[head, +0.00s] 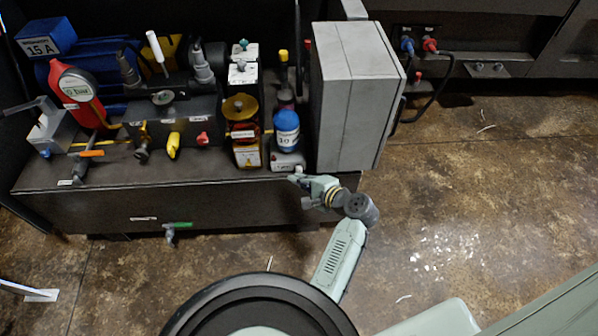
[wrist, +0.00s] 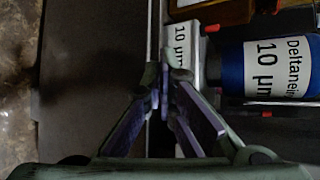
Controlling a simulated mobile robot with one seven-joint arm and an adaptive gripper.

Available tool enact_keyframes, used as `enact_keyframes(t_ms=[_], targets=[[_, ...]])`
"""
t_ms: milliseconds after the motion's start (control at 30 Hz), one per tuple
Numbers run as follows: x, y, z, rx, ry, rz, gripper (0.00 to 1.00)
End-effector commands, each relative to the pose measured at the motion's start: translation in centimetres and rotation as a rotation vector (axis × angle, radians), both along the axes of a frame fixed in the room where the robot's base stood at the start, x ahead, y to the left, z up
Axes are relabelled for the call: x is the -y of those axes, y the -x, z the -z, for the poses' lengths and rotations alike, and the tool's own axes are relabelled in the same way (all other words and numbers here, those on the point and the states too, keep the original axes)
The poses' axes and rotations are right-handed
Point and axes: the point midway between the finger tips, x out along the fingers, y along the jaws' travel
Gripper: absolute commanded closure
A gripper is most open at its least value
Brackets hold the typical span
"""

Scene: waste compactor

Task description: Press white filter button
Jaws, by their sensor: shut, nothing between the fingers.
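A blue filter canister labelled 10 µm (head: 286,130) stands on the bench over a small white base block (head: 284,160). In the wrist view the blue canister (wrist: 270,68) is at the right, and the white block with its 10 µm label (wrist: 182,42) is just beyond the fingers. My gripper (head: 294,178) is shut and empty, at the front of the white block. In the wrist view the fingertips (wrist: 166,74) meet close to the block's near end. I cannot tell whether they touch it. I cannot make out the white button; the fingertips may hide it.
A large grey box (head: 345,95) stands close to the right of the filter. An amber bottle (head: 243,130) is to its left. The floor at the right (head: 480,200) is open.

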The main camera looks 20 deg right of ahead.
Motion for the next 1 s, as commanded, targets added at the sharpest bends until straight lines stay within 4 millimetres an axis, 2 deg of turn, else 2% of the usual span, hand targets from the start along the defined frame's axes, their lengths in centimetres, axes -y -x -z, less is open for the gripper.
enact_keyframes(t_ms=[700,1000], targets=[[0.2,-0.5,-0.1,0.001,0.001,0.001,1.00],[-0.2,0.7,-0.2,0.000,-0.001,0.000,1.00]])
